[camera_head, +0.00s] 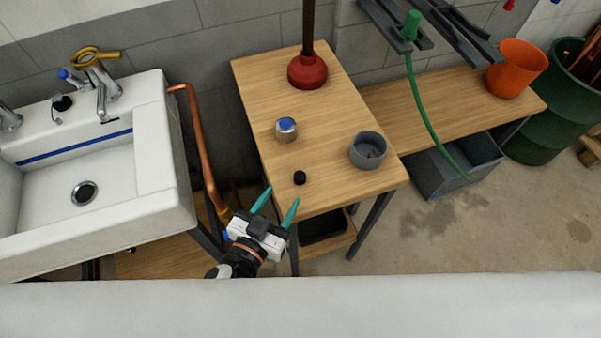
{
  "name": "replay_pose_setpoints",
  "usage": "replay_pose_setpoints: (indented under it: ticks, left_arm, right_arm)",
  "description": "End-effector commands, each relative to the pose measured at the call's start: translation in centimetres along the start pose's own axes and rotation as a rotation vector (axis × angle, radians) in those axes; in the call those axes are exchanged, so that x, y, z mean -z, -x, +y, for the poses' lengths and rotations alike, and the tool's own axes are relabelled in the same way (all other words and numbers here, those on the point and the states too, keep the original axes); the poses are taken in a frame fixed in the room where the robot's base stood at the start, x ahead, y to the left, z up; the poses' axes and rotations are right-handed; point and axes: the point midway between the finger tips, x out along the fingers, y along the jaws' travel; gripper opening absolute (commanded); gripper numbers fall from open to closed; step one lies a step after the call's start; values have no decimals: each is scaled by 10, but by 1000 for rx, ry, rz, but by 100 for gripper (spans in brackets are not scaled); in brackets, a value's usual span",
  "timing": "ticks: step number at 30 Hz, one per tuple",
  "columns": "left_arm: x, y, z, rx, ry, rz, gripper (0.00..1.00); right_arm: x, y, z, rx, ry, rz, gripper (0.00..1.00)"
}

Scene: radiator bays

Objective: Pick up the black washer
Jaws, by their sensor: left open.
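A small black washer (299,178) lies on the wooden table (330,110), near the table's front edge. My left gripper (276,203) has two teal fingers, spread apart and empty. It is in front of the washer and a little to its left, with its fingertips pointing toward the table. The fingers are apart from the washer. My right gripper is not in view.
On the table stand a blue-topped metal knob (287,130), a grey cup (368,150) and a red plunger (308,72). A white sink (150,190) and a copper pipe (200,140) are at left. A green hose (424,100) hangs at right.

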Motion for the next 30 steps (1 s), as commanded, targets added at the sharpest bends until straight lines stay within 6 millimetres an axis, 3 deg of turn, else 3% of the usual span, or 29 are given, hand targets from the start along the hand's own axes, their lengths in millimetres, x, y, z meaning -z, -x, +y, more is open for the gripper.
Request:
replay_pose_setpoints:
  ticks: [15, 24, 30]
  left_arm:
    - [2, -59, -6, -1, -1, 1, 50]
    - [3, -63, -6, -1, 1, 2, 50]
    - [3, -63, -6, -1, 0, 2, 17]
  right_arm:
    - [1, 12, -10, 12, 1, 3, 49]
    - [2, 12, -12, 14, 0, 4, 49]
    - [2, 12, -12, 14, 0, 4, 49]
